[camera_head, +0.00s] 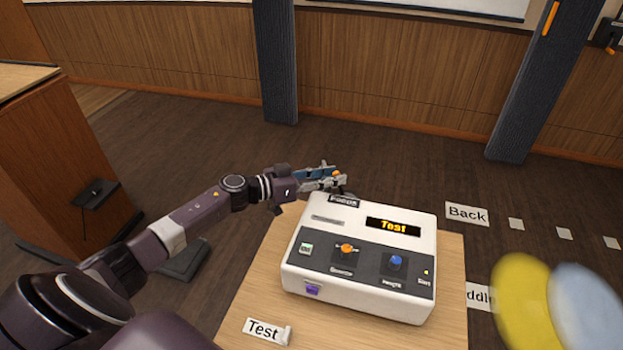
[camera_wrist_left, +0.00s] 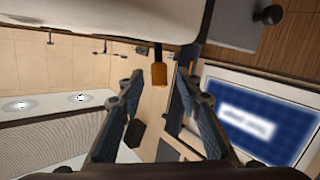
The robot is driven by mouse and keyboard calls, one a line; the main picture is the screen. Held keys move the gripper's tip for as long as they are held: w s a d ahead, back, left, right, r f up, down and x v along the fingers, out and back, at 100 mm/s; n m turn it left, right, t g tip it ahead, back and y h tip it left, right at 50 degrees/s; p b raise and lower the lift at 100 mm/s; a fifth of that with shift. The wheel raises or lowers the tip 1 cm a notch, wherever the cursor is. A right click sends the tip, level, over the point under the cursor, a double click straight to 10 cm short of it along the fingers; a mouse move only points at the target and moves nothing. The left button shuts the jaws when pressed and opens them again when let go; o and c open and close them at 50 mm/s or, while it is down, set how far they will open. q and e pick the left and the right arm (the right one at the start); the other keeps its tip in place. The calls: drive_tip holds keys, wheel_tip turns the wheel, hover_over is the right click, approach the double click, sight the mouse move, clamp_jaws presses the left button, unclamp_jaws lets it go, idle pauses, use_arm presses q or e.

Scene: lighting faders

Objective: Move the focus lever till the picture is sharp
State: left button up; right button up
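The orange-tipped lever (camera_wrist_left: 159,74) sticks out from the console's edge in the left wrist view. My left gripper (camera_head: 334,178) is behind the console's back left corner. Its fingers (camera_wrist_left: 160,84) are open, one on each side of the orange tip, with gaps showing. The projected picture (camera_wrist_left: 250,122) is blue with a pale, blurred, unreadable text box. My right gripper is not in view.
The console top has an orange knob (camera_head: 347,248), a blue knob (camera_head: 396,262) and a purple button (camera_head: 312,290) on its front. A "Test" sign (camera_head: 264,330) lies on the table (camera_head: 240,300). Blurred yellow (camera_head: 527,300) and pale blue discs are close at right. A wooden cabinet (camera_head: 50,170) stands left.

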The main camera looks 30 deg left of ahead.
sight(311, 196)
use_arm(q)
drive_tip(key=v, duration=1)
drive_tip(key=shift+s, duration=0.1)
idle(0.9)
drive_tip(key=shift+t, duration=0.9)
drive_tip(key=w+d+f+b, duration=0.2)
drive_tip(key=w+f+b, duration=0.1)
drive_tip(key=b, duration=0.6)
drive_tip(key=shift+d+b, duration=0.15)
drive_tip(key=shift+b, duration=0.25)
drive_tip(key=shift+h, duration=0.3)
drive_tip(key=shift+w+d+r, duration=0.3)
drive_tip(key=shift+w+d, duration=0.05)
drive_tip(key=shift+w, duration=0.1)
drive_tip(key=shift+p+x, duration=0.65)
drive_tip(key=shift+x, duration=2.75)
drive_tip(key=shift+c, duration=0.4)
clamp_jaws()
